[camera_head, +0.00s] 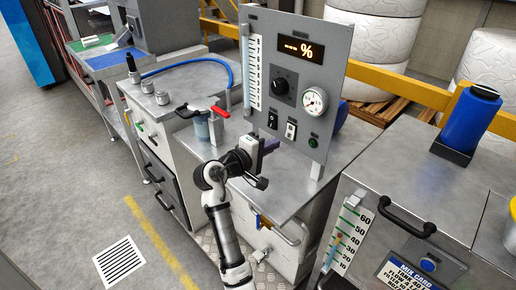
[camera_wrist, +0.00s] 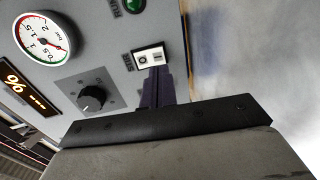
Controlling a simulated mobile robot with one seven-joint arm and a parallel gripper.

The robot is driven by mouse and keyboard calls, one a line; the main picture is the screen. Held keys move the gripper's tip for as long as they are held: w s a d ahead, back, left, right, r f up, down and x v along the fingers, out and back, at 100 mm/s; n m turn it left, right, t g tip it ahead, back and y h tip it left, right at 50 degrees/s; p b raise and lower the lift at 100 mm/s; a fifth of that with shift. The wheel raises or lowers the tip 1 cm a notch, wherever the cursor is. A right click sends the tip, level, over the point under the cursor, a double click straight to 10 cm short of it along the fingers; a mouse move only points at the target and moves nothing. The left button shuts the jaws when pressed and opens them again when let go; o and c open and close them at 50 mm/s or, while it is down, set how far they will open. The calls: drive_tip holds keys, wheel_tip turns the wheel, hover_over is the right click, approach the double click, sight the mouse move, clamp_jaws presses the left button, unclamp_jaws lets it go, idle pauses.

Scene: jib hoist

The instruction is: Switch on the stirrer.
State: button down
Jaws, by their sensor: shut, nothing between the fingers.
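An upright grey control panel (camera_head: 297,75) stands on the metal bench. Low on it is a white rocker switch (camera_head: 291,130) with a dark frame, and a black switch (camera_head: 273,120) to its left. In the wrist view the white rocker (camera_wrist: 150,57) bears O and I marks, and the partly readable label beside it seems to begin "STIR". My gripper (camera_head: 271,146) is shut and empty, just in front of the panel's lower part. In the wrist view its fingertips (camera_wrist: 155,74) are right at the rocker's edge; I cannot tell whether they touch. The rocker's position is unclear.
The panel also carries a black knob (camera_head: 280,86), a round gauge (camera_head: 314,101), a lit percent display (camera_head: 299,48) and a green button or lamp (camera_head: 312,142). A red-handled valve (camera_head: 220,112) stands left of the panel. A blue cylinder (camera_head: 470,118) stands on the right bench.

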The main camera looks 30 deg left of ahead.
sight(289, 137)
drive_tip(key=p+x, duration=0.1)
drive_tip(key=x, duration=0.3)
drive_tip(key=shift+w+d, duration=0.1)
drive_tip(key=shift+w, duration=0.15)
drive_tip(key=shift+w+d+f+t+b, duration=0.1)
drive_tip(key=shift+w+f+t+b, duration=0.25)
drive_tip(key=shift+b, duration=0.5)
drive_tip(key=shift+s+r+p, duration=0.15)
drive_tip(key=shift+r+p, duration=0.15)
drive_tip(key=shift+p, duration=0.05)
drive_tip(key=shift+s+f, duration=0.1)
drive_tip(key=shift+f, duration=0.05)
